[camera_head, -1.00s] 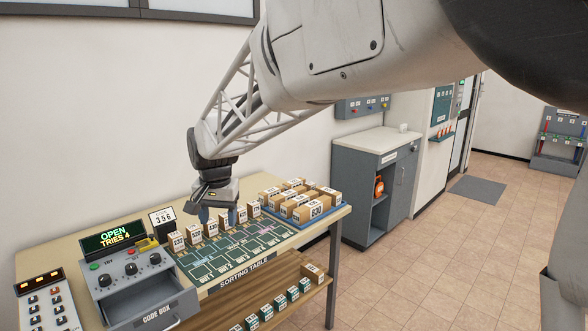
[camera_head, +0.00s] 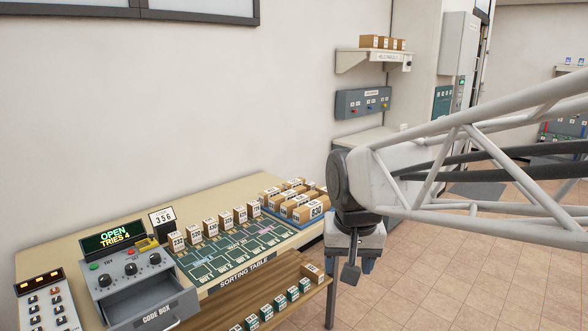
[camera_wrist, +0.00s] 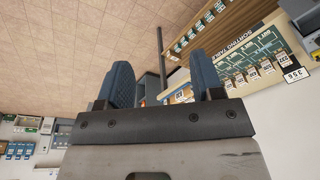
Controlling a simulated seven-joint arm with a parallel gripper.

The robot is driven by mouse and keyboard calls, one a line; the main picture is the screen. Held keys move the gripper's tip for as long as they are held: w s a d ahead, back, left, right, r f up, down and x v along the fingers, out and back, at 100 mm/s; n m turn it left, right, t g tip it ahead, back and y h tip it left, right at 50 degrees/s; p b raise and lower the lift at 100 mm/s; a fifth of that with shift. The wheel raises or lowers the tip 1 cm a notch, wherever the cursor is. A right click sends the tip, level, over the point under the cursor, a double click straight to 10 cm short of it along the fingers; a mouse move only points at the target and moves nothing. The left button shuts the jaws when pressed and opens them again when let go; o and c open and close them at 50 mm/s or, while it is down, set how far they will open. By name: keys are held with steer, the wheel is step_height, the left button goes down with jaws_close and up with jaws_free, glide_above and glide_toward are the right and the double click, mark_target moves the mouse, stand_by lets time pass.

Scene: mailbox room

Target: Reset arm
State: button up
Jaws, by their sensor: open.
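My gripper (camera_head: 350,268) hangs in the air just past the right end of the sorting table (camera_head: 85,218) in the head view. Its fingers are partly hidden behind its own housing there. In the wrist view my gripper (camera_wrist: 163,85) shows two blue fingers spread apart, with nothing between them. My arm reaches in from the right edge of the head view.
The table holds a row of numbered boxes (camera_head: 210,228), a tray of cartons (camera_head: 308,212), a 356 card (camera_head: 162,218) and the code box (camera_head: 128,275), whose display reads OPEN, TRIES 4. A grey cabinet (camera_head: 362,142) stands behind my gripper. Floor at right is clear.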

steer(key=s+d+f, duration=0.2)
steer(key=s+d, duration=0.2)
steer(key=s, duration=0.3)
steer(key=s+d+f, duration=0.3)
steer(key=s+d, duration=0.1)
steer(key=s, duration=0.3)
steer(key=shift+d+f+t+h, duration=0.15)
steer(key=shift+d+t+h, duration=0.15)
steer(key=shift+d, duration=0.1)
stand_by(1.1)
